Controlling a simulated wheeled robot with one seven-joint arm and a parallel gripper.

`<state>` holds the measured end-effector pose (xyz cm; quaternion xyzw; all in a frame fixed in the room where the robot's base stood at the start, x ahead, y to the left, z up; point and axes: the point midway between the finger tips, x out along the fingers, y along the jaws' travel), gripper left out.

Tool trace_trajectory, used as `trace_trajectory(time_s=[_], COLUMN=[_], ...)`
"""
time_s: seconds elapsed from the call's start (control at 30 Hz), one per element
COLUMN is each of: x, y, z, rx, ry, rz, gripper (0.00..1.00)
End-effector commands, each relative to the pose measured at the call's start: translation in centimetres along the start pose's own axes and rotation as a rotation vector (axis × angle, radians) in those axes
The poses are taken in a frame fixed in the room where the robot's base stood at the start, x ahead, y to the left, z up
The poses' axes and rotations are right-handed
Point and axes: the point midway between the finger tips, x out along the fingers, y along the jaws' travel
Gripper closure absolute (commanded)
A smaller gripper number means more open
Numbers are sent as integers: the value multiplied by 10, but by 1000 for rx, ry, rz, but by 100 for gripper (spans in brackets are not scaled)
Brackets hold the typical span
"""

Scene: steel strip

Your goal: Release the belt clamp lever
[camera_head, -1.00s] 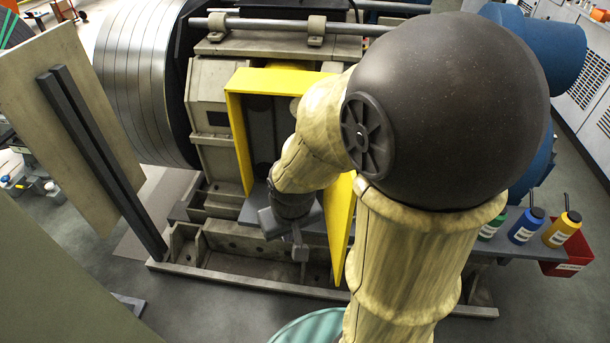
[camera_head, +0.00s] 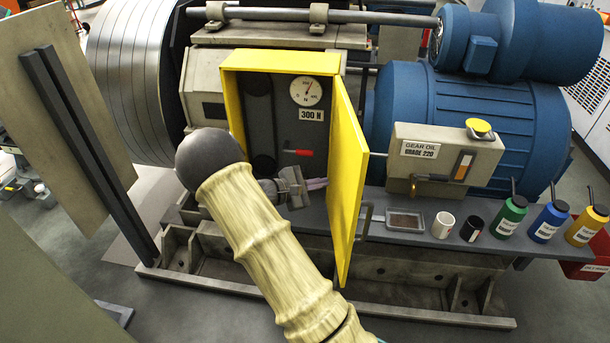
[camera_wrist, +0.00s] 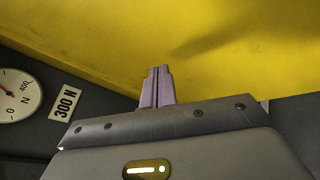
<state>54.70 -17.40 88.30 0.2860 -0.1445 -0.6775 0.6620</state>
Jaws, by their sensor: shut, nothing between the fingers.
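A small lever with a red grip (camera_head: 304,152) lies roughly level inside the open yellow cabinet (camera_head: 231,100), below the round gauge (camera_head: 306,91) and the "300 N" label (camera_head: 312,115). I take it to be the belt clamp lever. My gripper (camera_head: 320,184) is below the lever, its fingers pointing right towards the open yellow door (camera_head: 345,170). In the wrist view the lilac fingers (camera_wrist: 157,86) are shut together and empty, in front of a yellow surface. The lever does not show there; the gauge (camera_wrist: 18,95) does, at the left.
The gear oil box (camera_head: 440,160) stands right of the door. On the grey ledge are a small tray (camera_head: 405,220), a white cup (camera_head: 443,226), a black cup (camera_head: 471,229) and several oil bottles (camera_head: 509,217). A blue motor (camera_head: 480,110) is behind. A tilted panel (camera_head: 70,130) stands left.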

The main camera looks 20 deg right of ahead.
Motion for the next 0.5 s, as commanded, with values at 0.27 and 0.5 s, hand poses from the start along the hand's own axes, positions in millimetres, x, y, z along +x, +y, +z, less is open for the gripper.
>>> trace_trajectory(time_s=[0.27,0.5], x=[25,33], y=[20,22], z=[-53,-106], rx=[-129,-243], ry=[-225,-368], rz=[362,718], gripper=[100,100])
